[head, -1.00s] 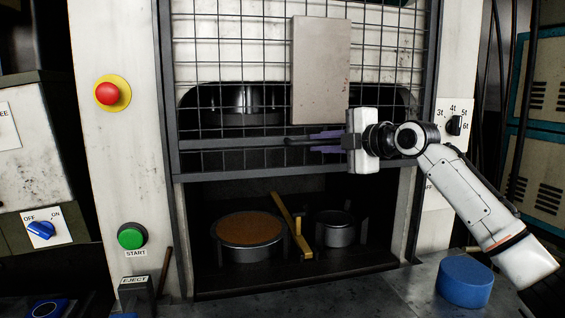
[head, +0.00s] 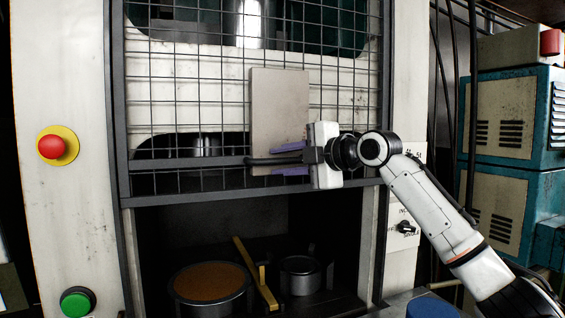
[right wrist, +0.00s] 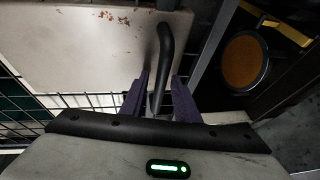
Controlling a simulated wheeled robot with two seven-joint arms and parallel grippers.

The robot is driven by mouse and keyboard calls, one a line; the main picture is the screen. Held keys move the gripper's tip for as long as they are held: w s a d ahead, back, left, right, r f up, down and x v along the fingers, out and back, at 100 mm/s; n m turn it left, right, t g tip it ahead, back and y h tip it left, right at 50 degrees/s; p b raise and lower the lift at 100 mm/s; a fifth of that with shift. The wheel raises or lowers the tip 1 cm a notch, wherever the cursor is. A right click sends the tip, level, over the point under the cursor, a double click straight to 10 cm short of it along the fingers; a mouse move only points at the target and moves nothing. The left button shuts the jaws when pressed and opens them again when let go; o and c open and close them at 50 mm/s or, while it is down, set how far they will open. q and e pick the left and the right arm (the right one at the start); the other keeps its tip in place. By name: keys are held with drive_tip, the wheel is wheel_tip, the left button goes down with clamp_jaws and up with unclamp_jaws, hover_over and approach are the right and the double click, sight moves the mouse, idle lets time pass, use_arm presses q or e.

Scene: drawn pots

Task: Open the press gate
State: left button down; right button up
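The press gate (head: 200,197) is a dark wire-mesh frame with a beige plate (head: 280,100) fixed on it. It stands partly raised, with an opening below its bottom bar. A black bar handle (head: 262,161) sits low on the gate and also shows in the right wrist view (right wrist: 166,48). My right gripper (head: 290,158) has its purple fingers above and below the handle. In the right wrist view the fingertips (right wrist: 162,76) close in on both sides of it. The left gripper is not in view.
Inside the opening are a round pot with a brown top (head: 210,284), a smaller metal pot (head: 300,276) and a brass bar (head: 262,283). A red stop button (head: 52,147) and a green button (head: 76,303) are left. A blue cylinder (head: 432,309) is at lower right.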

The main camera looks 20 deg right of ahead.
drive_tip(key=shift+s, duration=0.1)
drive_tip(key=shift+s+d, duration=0.1)
drive_tip(key=shift+s, duration=0.2)
drive_tip(key=b+v, duration=0.2)
drive_tip(key=v, duration=0.7)
drive_tip(key=shift+s+r+b, duration=0.15)
drive_tip(key=shift+s+b, duration=0.05)
drive_tip(key=shift+b, duration=0.15)
drive_tip(key=shift+d, duration=0.1)
